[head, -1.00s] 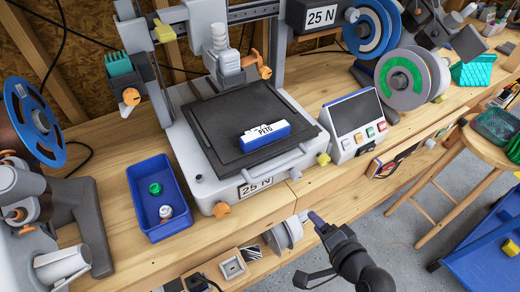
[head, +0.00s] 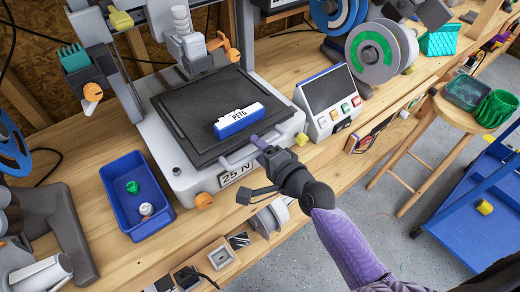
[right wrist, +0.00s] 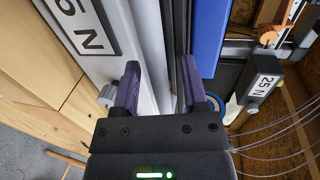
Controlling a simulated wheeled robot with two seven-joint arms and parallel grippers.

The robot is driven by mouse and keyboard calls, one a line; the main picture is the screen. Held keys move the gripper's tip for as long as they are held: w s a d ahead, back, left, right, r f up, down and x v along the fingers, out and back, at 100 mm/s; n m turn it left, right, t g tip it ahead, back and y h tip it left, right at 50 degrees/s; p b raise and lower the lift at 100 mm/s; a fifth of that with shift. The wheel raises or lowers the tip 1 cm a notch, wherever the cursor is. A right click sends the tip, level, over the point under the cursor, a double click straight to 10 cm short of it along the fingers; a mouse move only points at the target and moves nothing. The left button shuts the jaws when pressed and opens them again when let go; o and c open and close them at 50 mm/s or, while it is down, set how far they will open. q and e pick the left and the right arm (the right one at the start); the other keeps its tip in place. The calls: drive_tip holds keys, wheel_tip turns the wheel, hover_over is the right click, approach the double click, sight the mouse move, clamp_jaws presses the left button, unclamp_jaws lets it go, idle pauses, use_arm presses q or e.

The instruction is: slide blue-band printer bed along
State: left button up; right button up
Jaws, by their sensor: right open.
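The printer bed is a black plate (head: 185,108) on the light grey printer at centre-left in the head view. A block (head: 238,121) with a blue side and a white top marked PETG sits on it. A pale handle bar (head: 236,160) runs along the bed's front edge. My right gripper (head: 258,143) is open at this bar. In the right wrist view, pale grey surfaces show between and beyond its purple fingers (right wrist: 160,88); I cannot tell whether the fingers touch the bar. My left gripper is not in view.
A 25 N label (head: 237,173) is on the printer's front. A blue tray (head: 123,222) with small green and white parts stands to its left. A control panel (head: 326,100) stands to its right. A stool (head: 452,112) and a blue cart (head: 450,228) are at the right.

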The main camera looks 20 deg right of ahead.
clamp_jaws()
idle(1.3)
